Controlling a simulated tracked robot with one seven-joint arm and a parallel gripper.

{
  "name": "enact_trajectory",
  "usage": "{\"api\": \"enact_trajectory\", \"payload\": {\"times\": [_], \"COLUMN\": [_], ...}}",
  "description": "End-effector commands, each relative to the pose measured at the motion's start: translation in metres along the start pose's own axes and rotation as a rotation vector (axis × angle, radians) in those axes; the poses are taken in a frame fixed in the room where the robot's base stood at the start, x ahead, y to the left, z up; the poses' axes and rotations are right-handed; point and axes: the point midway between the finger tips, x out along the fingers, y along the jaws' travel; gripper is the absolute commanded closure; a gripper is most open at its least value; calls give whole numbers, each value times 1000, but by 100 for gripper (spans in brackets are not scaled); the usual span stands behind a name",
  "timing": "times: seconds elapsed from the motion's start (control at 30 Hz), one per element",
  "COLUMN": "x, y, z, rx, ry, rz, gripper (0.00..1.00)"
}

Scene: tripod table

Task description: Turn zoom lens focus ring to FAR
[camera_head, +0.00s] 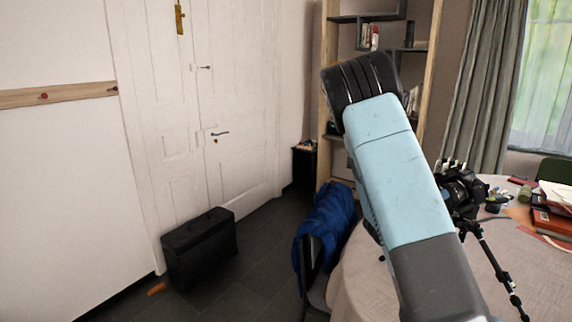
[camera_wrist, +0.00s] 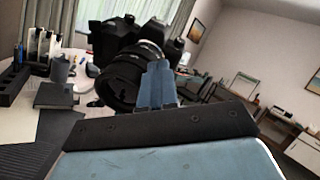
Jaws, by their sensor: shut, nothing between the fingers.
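The black camera (camera_wrist: 112,36) shows in the wrist view at the upper middle, with its zoom lens (camera_wrist: 120,82) pointing toward the lower left. A ribbed ring shows around the lens barrel; any FAR mark is too small to read. My gripper (camera_wrist: 157,68) is shut and empty, its blue-grey fingertips overlapping the right side of the lens in the picture. I cannot tell whether they touch it. In the head view the camera (camera_head: 462,190) stands on a black tripod (camera_head: 492,262), partly hidden by my arm, and my fingers are hidden there.
The round table (camera_head: 360,285) has a pale cloth and carries the tripod. Red and orange books (camera_head: 552,220) lie at its right. A blue jacket (camera_head: 325,225) hangs by the table's left edge. A black case (camera_head: 200,250) stands on the floor by the white door, with free floor between.

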Motion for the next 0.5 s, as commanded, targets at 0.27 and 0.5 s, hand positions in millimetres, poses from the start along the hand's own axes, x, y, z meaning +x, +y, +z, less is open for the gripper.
{"api": "enact_trajectory", "payload": {"times": [0.27,0.5], "x": [-3,-22], "y": [-6,0], "z": [2,2], "rx": [0,-1], "ry": [0,-1], "rz": [1,2], "gripper": [100,100]}}
